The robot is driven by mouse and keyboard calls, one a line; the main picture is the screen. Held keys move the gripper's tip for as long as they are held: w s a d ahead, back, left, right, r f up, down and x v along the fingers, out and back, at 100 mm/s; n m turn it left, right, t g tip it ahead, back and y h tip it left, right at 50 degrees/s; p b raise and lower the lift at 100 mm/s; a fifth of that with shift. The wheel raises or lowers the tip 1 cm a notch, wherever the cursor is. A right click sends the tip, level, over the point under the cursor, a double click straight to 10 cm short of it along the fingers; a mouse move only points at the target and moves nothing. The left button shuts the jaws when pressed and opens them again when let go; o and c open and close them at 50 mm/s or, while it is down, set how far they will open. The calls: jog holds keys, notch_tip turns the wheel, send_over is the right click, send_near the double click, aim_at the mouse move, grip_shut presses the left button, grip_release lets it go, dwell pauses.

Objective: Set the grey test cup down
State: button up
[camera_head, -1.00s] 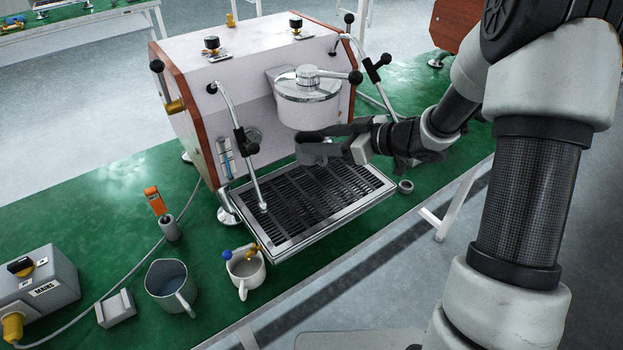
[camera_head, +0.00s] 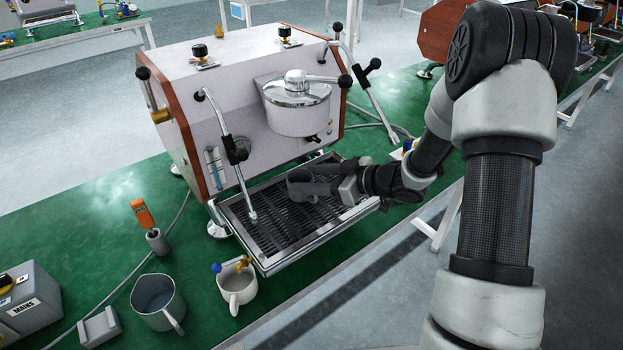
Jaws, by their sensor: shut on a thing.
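The grey test cup (camera_head: 299,185) is in my gripper (camera_head: 318,187), over the right half of the black-slatted drip tray (camera_head: 258,237) of the espresso machine (camera_head: 238,75). My gripper comes from the right and is shut on the cup. The cup looks roughly upright, below and in front of the round chrome-topped group (camera_head: 297,108). I cannot tell whether its base touches the slats. My fingers hide part of its right side.
A steam wand (camera_head: 239,170) reaches down over the tray's left part. A white cup (camera_head: 237,287) stands before the tray, with a metal pitcher (camera_head: 158,301) to its left. An orange-topped tool (camera_head: 143,214) and a grey mains box (camera_head: 28,305) are farther left.

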jog(key=shift+f, duration=0.2)
jog(key=o, duration=1.2)
jog(key=shift+o, duration=0.2)
jog(key=shift+r, duration=0.15)
jog(key=shift+d+r, duration=0.1)
jog(key=shift+r, duration=0.1)
jog(key=p+v, duration=0.2)
jog(key=v, duration=0.9)
jog(key=shift+s+d, duration=0.25)
jog(key=shift+s, duration=0.05)
